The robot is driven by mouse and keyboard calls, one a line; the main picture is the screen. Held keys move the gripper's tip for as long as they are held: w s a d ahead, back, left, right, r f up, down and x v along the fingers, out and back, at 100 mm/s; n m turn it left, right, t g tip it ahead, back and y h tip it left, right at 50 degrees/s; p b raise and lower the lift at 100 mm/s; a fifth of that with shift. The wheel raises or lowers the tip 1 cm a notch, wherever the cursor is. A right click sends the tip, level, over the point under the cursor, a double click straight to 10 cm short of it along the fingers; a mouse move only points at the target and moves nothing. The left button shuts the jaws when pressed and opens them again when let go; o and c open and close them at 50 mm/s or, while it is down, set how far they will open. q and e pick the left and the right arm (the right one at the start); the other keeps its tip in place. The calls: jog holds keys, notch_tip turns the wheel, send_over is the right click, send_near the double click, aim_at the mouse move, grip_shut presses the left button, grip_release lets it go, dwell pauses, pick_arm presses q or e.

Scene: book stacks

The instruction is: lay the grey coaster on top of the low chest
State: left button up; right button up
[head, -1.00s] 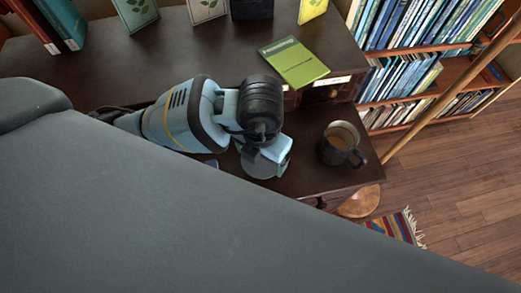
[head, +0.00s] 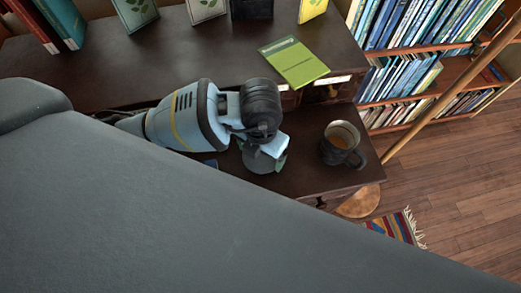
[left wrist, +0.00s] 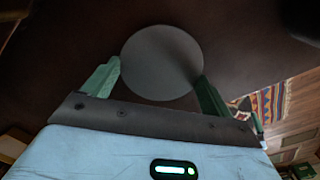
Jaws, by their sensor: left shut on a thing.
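My left gripper (head: 266,153) is over the lower dark wooden top (head: 305,178), left of the mug. It is shut on the grey coaster (head: 261,163), a flat round disc. In the left wrist view the coaster (left wrist: 162,62) lies between the two green fingers, which touch or nearly touch its rim, with dark wood behind it. I cannot tell whether it touches the surface. Dark furniture shows a higher top (head: 190,58) and this lower one; I cannot tell for certain which is the low chest. My right gripper is not in view.
A green book (head: 293,62) lies on the higher top, with several upright books behind. A bookcase (head: 440,55) and a striped rug (head: 398,226) are at right. My grey body hides the foreground.

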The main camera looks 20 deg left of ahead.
aim_at(261, 156)
pick_arm(q)
jog(key=shift+f, duration=0.15)
jog(key=o, duration=0.8)
notch_tip(261, 156, up, 12)
jog(key=shift+r+p, duration=0.15)
jog(key=shift+p, duration=0.7)
